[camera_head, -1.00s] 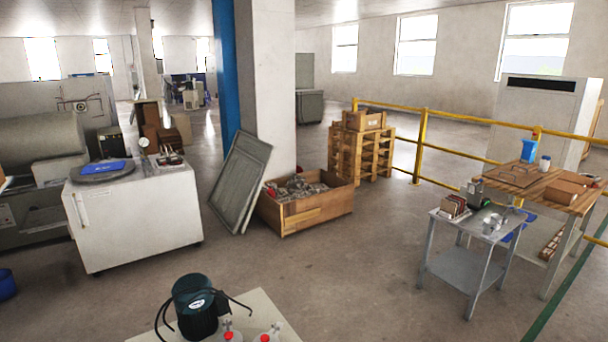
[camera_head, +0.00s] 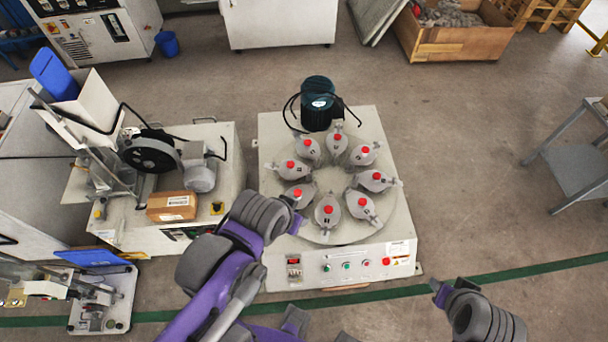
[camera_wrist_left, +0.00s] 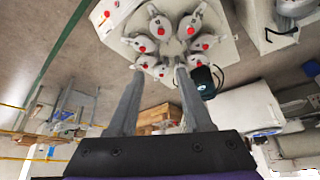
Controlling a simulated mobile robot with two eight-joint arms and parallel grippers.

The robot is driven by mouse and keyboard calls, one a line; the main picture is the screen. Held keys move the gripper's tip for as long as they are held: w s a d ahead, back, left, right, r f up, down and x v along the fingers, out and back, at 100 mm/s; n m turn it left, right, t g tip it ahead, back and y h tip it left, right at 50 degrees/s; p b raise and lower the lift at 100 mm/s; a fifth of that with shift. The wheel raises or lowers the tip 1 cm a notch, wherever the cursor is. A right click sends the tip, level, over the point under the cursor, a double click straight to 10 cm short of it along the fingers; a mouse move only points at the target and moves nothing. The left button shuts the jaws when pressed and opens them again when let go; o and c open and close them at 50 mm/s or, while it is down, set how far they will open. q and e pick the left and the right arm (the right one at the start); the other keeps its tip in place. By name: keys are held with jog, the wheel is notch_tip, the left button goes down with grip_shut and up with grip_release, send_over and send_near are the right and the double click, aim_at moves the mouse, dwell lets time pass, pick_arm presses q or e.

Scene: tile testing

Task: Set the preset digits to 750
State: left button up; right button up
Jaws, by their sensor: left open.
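The test machine (camera_head: 350,252) has a white body with a round plate carrying several grey fixtures with red caps. On its front panel, a small counter with a red display (camera_head: 294,261) sits at the left; its digits are too small to read. My left purple and grey arm ends just above and left of this counter, in front of the plate. The left wrist view shows my left gripper (camera_wrist_left: 160,72) open, its two fingers apart with nothing between them, facing the plate.
Green and red buttons (camera_head: 347,265) lie right of the counter, near my left arm. A dark green motor (camera_head: 318,104) stands at the machine's back. Another machine with a cardboard box (camera_head: 172,206) stands left. Free floor (camera_head: 470,190) lies right.

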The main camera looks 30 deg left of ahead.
dwell(0.8)
pick_arm(q)
grip_shut()
dwell(1.5)
